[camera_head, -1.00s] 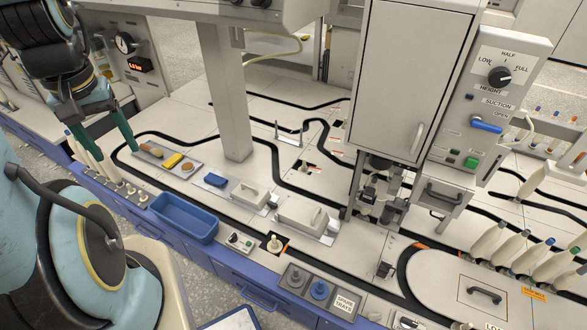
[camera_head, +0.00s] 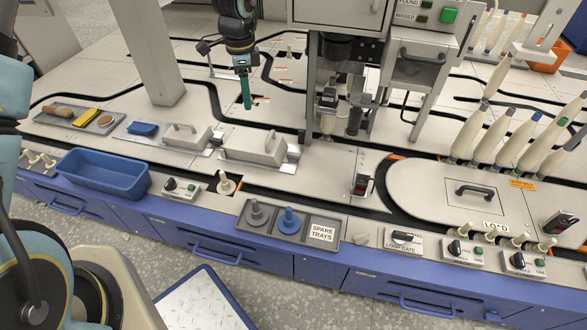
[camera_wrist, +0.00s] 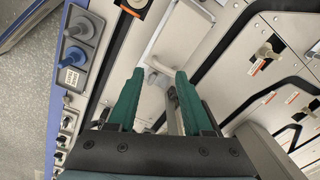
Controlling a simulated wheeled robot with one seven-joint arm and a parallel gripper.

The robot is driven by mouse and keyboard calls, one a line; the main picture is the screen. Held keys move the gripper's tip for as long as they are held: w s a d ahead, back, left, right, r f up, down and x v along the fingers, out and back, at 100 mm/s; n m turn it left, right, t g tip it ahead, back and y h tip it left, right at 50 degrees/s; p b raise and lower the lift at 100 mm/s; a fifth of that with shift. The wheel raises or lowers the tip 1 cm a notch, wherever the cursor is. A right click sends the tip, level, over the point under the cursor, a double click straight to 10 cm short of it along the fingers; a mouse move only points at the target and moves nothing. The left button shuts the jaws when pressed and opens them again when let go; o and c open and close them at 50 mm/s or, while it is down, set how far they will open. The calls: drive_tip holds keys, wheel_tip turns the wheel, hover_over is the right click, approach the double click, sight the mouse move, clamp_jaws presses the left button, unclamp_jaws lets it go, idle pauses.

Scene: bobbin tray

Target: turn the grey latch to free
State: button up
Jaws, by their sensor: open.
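My gripper (camera_head: 245,92) hangs pointing down over the middle of the worktop, behind the covers, with its teal fingers apart and nothing between them. In the wrist view my gripper (camera_wrist: 160,76) is open, with a light grey cover (camera_wrist: 186,35) beyond the fingertips. In the head view, the larger grey cover (camera_head: 252,146) with a handle lies in front of my gripper, and a smaller cover (camera_head: 187,137) stands left of it. Metal strips show at their ends. I cannot tell for certain which small part is the grey latch, or how it is turned.
A blue bin (camera_head: 105,186) and the spare-trays holder (camera_head: 322,231) sit along the front edge. A machine column (camera_head: 155,50) stands left of my gripper, and a cabinet with hanging parts (camera_head: 330,85) close on the right. Bobbins (camera_head: 520,142) stand at the right.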

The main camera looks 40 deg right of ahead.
sight(294, 154)
drive_tip(key=s+d+f+m+b, duration=0.5)
drive_tip(key=s+d+f, duration=0.2)
drive_tip(key=d+f, duration=0.4)
drive_tip(key=f, duration=0.3)
drive_tip(key=a+f+b, duration=0.1)
drive_tip(key=f, duration=0.3)
drive_tip(key=f+b, duration=0.1)
drive_tip(key=f, duration=0.3)
drive_tip(key=shift+s+a, duration=0.1)
drive_tip(key=shift+a, duration=0.05)
clamp_jaws()
